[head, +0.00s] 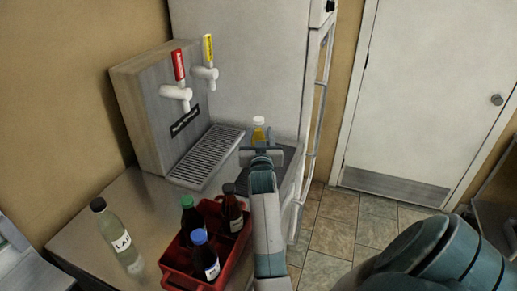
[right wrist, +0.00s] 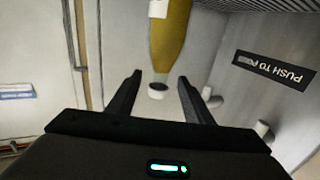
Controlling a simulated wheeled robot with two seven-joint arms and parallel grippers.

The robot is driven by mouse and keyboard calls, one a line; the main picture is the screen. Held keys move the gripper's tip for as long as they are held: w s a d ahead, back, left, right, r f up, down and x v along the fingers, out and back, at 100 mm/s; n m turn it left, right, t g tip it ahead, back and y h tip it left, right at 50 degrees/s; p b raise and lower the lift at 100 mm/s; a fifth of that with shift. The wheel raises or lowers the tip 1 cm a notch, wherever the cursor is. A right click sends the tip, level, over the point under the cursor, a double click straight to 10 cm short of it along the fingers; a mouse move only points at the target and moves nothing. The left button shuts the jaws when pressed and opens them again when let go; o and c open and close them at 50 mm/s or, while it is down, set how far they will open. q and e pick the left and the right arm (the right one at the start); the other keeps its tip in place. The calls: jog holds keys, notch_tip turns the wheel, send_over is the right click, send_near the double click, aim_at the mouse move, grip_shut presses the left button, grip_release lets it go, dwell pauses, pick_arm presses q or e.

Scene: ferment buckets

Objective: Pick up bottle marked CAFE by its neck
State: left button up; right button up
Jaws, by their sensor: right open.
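A bottle with yellow contents (head: 258,134) and a white cap stands on the counter beyond my right gripper (head: 261,151). My gripper and arm hide its lower part. In the right wrist view the same bottle (right wrist: 169,40) hangs upside down in the picture. Its neck and white cap lie between the two open fingers (right wrist: 160,78), with gaps showing on both sides. Only an edge of its label shows, so I cannot read CAFE on it. My left gripper is not in view.
A red crate (head: 177,261) holds several dark bottles with green, blue and black caps. A clear bottle (head: 120,236) marked "LA" stands at left. A tap dispenser (head: 150,105) with a drip grate (head: 207,157) stands behind. A fridge (head: 250,60) stands beyond.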

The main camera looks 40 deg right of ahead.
aim_at(259, 129)
jog(key=p+x, duration=0.1)
jog(key=x, duration=0.2)
jog(key=shift+r, duration=0.1)
jog(key=shift+w+d, duration=0.35)
jog(key=shift+w, duration=0.1)
jog(key=shift+c, duration=0.3)
grip_shut()
dwell(0.9)
